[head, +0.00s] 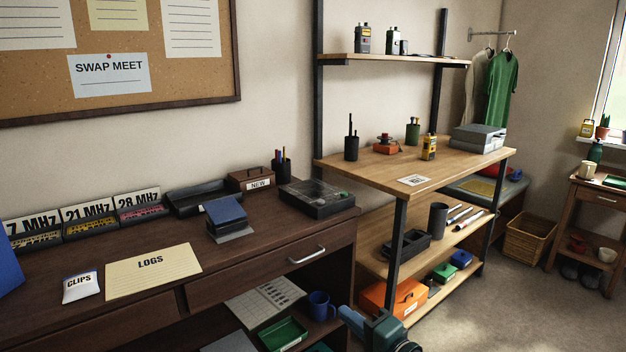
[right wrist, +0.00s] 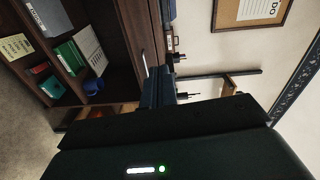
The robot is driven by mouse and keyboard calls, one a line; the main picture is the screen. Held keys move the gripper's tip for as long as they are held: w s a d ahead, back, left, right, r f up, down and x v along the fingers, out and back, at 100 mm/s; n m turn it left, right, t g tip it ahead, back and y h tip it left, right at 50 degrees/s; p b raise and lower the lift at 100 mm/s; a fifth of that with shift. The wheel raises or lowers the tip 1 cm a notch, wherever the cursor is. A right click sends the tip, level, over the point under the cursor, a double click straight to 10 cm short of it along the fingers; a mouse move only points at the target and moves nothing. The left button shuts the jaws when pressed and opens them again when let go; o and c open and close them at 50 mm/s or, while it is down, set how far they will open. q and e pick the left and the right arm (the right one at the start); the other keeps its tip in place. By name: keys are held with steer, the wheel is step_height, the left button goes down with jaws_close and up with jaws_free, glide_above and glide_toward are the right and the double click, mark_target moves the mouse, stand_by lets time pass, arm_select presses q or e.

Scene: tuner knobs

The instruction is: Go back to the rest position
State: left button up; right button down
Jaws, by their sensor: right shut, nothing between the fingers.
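My right gripper (head: 352,318) is low in the head view, in front of the dark desk (head: 330,245) and beside the wooden shelf unit (head: 460,150). It is shut and empty, apart from the furniture as far as I can tell. In the right wrist view its dark fingers (right wrist: 158,88) lie together near the middle, with the desk behind them. My left gripper is not in view.
On the desk lie a LOGS card (head: 152,270), a CLIPS packet (head: 80,287) and a clear-lidded box (head: 316,197). A blue mug (head: 319,306) and green tray (head: 283,334) sit on its lower shelf. Open floor (head: 490,315) lies at right.

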arm_select(q)
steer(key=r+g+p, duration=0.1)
steer(key=p, duration=0.3)
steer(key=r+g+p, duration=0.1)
steer(key=p, duration=0.4)
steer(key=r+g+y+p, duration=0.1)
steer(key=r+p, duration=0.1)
steer(key=p, duration=0.3)
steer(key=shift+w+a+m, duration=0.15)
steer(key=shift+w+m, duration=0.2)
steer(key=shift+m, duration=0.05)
arm_select(e)
steer(key=s+d+f+n+g+h, duration=0.1)
steer(key=s+n, duration=0.3)
steer(key=s, duration=0.4)
steer(key=s+d+f+n+g+h, duration=0.1)
steer(key=s+d+n+h, duration=0.2)
steer(key=s, duration=0.5)
steer(key=s+d+f+n+g+h, duration=0.1)
steer(key=s+d+f+n+h, duration=0.1)
steer(key=s+n, duration=0.3)
steer(key=s+d+h, duration=0.1)
steer(key=s, duration=0.2)
steer(key=shift+s+n, duration=0.3)
